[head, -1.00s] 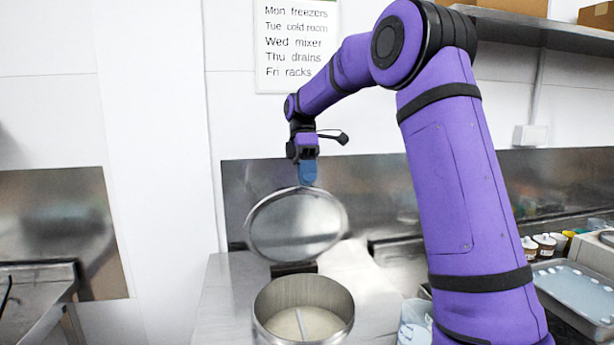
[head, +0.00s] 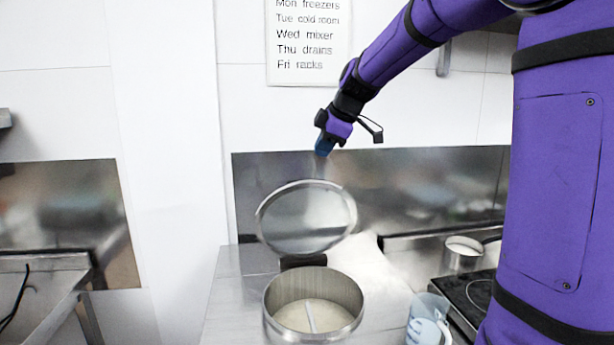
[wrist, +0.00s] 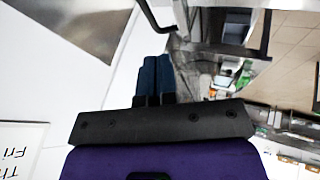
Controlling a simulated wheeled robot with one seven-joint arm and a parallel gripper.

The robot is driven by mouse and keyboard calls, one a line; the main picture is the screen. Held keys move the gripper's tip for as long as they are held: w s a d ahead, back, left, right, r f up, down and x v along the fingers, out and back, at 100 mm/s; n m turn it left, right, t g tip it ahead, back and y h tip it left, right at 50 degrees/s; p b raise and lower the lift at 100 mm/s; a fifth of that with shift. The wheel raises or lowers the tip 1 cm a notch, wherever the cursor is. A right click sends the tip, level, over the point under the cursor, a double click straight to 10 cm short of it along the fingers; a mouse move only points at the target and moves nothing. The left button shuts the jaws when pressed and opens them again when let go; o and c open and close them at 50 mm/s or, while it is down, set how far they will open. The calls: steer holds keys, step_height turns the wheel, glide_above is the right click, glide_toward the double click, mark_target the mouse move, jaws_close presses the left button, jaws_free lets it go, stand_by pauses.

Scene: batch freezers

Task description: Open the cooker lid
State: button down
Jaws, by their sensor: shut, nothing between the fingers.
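The cooker (head: 314,331) is a round metal pot on the steel counter, with pale contents and a thin divider or stick inside. Its round lid (head: 306,218) stands raised and tilted back behind the pot, hinged at a dark block at the rear rim. My gripper (head: 322,148) is above the lid, apart from it, with its blue fingers pointing down. In the wrist view the blue fingers (wrist: 155,75) are together with nothing between them.
A clear measuring jug (head: 427,322) stands right of the cooker. A white cloth or bag (head: 368,265) lies behind the cooker. The wall sign (head: 309,45) hangs above.

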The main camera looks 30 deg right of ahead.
steer(key=x, duration=1)
steer(key=shift+d+r, duration=0.1)
steer(key=w+d+g, duration=0.1)
steer(key=w+d, duration=0.1)
steer(key=w, duration=0.6)
steer(key=shift+d+r, duration=0.25)
steer(key=shift+r, duration=0.1)
steer(key=v, duration=1)
steer(key=shift+d+r, duration=0.3)
steer(key=shift+r, duration=0.05)
steer(key=shift+s, duration=0.1)
